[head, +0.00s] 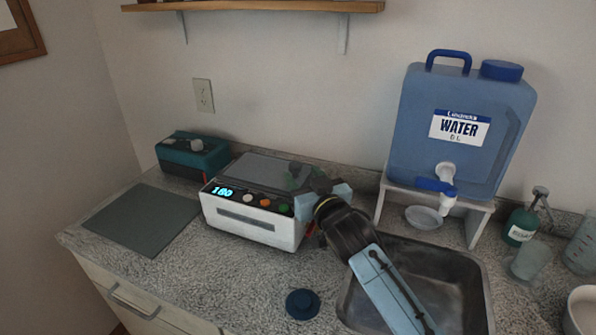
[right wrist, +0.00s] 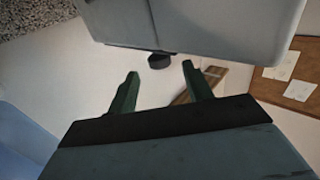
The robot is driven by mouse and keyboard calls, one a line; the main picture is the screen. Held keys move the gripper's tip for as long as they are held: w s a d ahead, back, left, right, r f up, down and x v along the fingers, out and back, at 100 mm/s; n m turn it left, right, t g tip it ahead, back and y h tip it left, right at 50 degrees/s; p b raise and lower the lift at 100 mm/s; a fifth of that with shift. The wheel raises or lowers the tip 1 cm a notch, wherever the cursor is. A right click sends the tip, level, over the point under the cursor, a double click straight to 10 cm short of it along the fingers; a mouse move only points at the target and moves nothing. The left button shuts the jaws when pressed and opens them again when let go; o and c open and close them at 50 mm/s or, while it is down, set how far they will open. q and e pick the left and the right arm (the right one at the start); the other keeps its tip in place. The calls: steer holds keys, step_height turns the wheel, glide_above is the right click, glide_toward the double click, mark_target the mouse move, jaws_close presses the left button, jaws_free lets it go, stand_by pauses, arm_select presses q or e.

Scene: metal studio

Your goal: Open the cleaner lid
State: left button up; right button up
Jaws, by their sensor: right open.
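The cleaner (head: 252,226) is a white box with a lit display reading 180 and a row of coloured buttons, standing on the counter. Its grey lid (head: 262,168) lies on top and looks shut. My right gripper (head: 297,177) is at the cleaner's right end, partly covering the lid's right side. In the right wrist view its two dark green fingers (right wrist: 160,82) are apart with nothing between them. A small dark round part (right wrist: 158,61) shows beyond the fingertips, at the edge of a large grey body. Contact cannot be told. My left gripper is not in view.
A sink (head: 460,290) lies at the right, below a blue water container (head: 470,105) on a white stand. A teal box (head: 190,160) and grey mat (head: 140,222) are at the left. A dark blue round object (head: 302,303) lies on the front counter. A shelf (head: 250,7) hangs above.

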mark_target(298, 169)
steer(key=shift+x, duration=1.95)
jaws_close()
